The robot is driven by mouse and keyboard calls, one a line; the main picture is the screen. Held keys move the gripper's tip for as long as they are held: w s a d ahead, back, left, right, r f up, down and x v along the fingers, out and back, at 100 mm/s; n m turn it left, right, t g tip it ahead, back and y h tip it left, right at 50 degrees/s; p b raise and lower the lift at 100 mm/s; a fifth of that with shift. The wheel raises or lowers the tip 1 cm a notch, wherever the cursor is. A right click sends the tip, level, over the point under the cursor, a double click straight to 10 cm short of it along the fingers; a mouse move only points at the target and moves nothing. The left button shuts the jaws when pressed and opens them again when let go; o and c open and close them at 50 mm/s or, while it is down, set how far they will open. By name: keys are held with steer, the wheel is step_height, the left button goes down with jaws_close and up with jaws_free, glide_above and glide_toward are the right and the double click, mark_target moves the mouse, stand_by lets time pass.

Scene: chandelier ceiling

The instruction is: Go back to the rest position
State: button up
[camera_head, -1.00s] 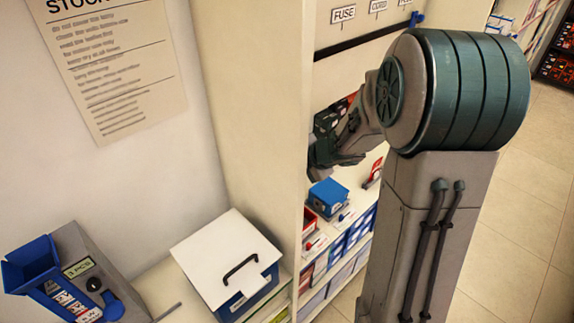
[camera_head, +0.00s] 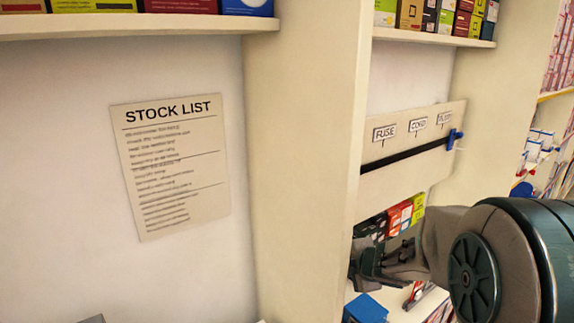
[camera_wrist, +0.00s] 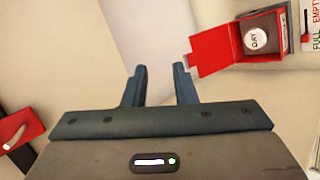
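My arm enters the head view from the right edge. My gripper (camera_head: 366,268) reaches left into the shelf bay, small and partly hidden by the upright panel. In the wrist view the two dark fingers of my gripper (camera_wrist: 159,70) stand apart with nothing between them, so it is open. A pale surface lies beyond the fingertips. A red box (camera_wrist: 270,37) with its flap open holds a round white item marked "DAY"; it lies right of the fingers, apart from them.
A pale upright panel (camera_head: 308,170) stands left of my gripper. Boxes (camera_head: 397,216) stand behind it and a blue box (camera_head: 366,308) lies below. A label board (camera_head: 415,150) hangs above. A stock list (camera_head: 172,165) is on the left wall. A red object (camera_wrist: 18,128) shows at left in the wrist view.

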steer(key=s+d+r+m+h+b, duration=0.2)
steer(key=s+d+r+m+h, duration=0.25)
steer(key=s+m, duration=0.6)
steer(key=s+a+f+m+g+y, duration=0.1)
steer(key=s+a+m+g, duration=0.1)
steer(key=s+m, duration=0.3)
steer(key=s+a+f+m+g+y+b, duration=0.1)
steer(key=s+a+f+m+g, duration=0.1)
steer(key=s, duration=0.8)
steer(key=a+m+g, duration=0.1)
steer(key=a+m, duration=0.1)
steer(key=m, duration=0.1)
steer(key=shift+g, duration=0.3)
steer(key=shift+a, duration=0.1)
